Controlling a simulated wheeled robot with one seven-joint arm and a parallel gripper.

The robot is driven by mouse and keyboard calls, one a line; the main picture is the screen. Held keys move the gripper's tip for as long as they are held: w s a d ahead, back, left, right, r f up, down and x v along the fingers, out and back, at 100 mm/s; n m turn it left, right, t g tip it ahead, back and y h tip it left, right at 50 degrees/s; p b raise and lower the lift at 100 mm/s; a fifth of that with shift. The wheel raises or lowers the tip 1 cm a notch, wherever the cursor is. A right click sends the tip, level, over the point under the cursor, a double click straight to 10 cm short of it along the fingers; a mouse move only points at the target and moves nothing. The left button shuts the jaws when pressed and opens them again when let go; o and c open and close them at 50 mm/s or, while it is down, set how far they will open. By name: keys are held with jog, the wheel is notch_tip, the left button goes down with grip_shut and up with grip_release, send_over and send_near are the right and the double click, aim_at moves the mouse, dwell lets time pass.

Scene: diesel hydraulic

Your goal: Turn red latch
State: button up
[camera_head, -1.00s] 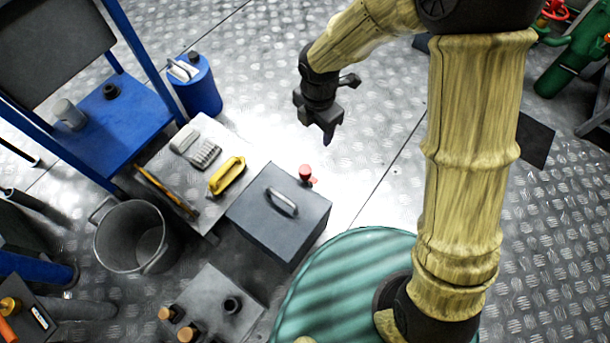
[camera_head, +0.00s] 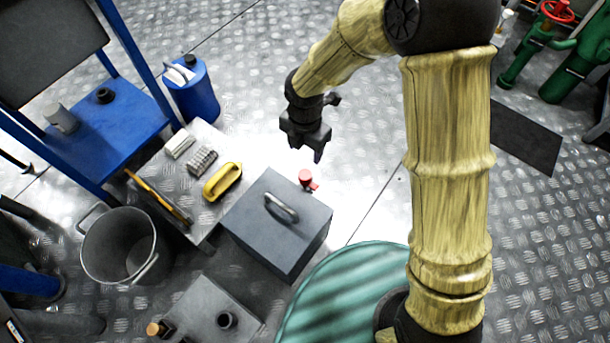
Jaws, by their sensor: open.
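The red latch (camera_head: 307,180) is a small red knob at the far right edge of a dark grey box (camera_head: 275,240). The box has a metal handle (camera_head: 281,207) on its top. My gripper (camera_head: 318,153) hangs from the arm just beyond and above the latch in the picture, pointing down. It is apart from the latch and holds nothing that I can see. The fingers are small and dark here, and the gap between them is hard to make out.
Left of the box, a low metal table (camera_head: 205,226) holds a yellow-handled tool (camera_head: 222,181) and brushes. A blue canister (camera_head: 193,95) and a grey bucket (camera_head: 120,245) stand nearby. Green pipes with a red valve wheel (camera_head: 557,11) are at upper right. Floor right of the latch is clear.

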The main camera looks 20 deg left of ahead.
aim_at(305, 174)
notch_tip(305, 174, down, 14)
jog(key=b, duration=0.7)
jog(key=shift+b, duration=0.4)
jog(key=shift+r, duration=0.1)
jog(key=c, duration=1)
